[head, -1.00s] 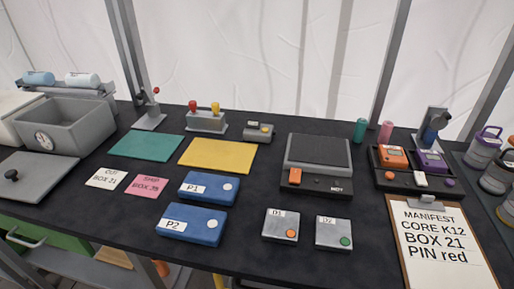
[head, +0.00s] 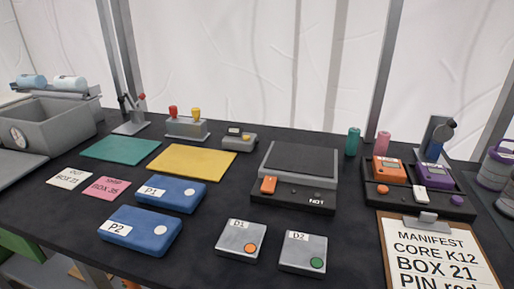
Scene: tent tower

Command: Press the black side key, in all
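Neither of my grippers is in view. No part is clearly readable as a black side key. A dark-topped grey device (head: 300,165) stands in the middle of the table, with an orange switch (head: 268,185) at its front left. Two grey boxes stand in front: D1 (head: 236,243) with an orange button and D2 (head: 297,257) with a green button. Two blue boxes, P1 (head: 165,193) and P2 (head: 128,236), each have a round white button.
A black dock (head: 400,199) at right holds an orange unit (head: 389,171) and a purple unit (head: 432,176). A manifest clipboard (head: 395,245) lies in front. Green (head: 120,149) and yellow (head: 193,162) mats, cards (head: 105,188) and a grey bin (head: 60,130) are at left.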

